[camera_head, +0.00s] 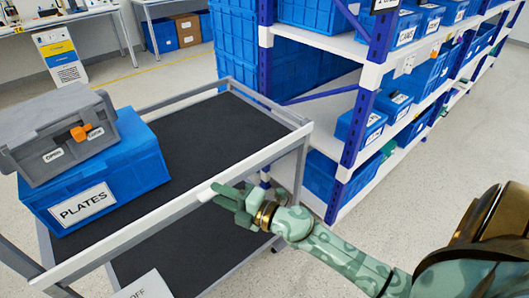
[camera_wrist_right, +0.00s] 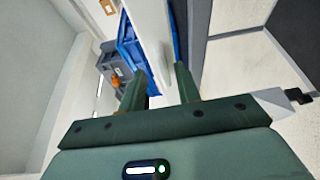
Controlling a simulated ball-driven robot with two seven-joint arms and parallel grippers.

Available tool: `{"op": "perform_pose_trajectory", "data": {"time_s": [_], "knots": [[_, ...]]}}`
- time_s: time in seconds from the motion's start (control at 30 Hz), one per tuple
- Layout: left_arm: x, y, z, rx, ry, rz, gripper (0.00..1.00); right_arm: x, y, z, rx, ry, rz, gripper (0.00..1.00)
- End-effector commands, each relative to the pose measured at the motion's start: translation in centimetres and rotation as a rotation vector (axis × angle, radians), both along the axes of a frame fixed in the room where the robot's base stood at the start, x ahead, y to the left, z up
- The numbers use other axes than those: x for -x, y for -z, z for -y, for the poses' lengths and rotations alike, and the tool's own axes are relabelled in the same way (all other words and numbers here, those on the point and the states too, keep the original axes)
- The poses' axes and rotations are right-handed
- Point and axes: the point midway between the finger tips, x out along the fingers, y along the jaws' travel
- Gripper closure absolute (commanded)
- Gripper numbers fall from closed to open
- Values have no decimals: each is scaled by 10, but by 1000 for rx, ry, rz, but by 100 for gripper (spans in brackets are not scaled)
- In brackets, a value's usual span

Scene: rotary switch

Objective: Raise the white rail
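The white rail (camera_head: 130,232) runs along the near side of a grey cart with dark shelves, sloping up from lower left toward the middle. My right gripper (camera_head: 222,194) is at the rail's right part, its green fingers pointing left. In the right wrist view the white rail (camera_wrist_right: 152,42) runs down into the gap between the two separated fingers (camera_wrist_right: 162,88). The gripper is open there; I cannot tell whether either finger touches the rail. My left gripper is not in view.
A blue box labelled PLATES (camera_head: 100,185) stands on the cart's top shelf (camera_head: 215,140), with a grey toolbox (camera_head: 60,135) on it. A blue-and-white rack (camera_head: 360,125) with blue bins stands close behind my right gripper.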

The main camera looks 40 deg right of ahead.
Motion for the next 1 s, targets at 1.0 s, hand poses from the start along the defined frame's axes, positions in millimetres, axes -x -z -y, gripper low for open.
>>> {"op": "perform_pose_trajectory", "data": {"time_s": [1.0], "knots": [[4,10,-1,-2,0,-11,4,139,0,63,1,-1,2,67]]}}
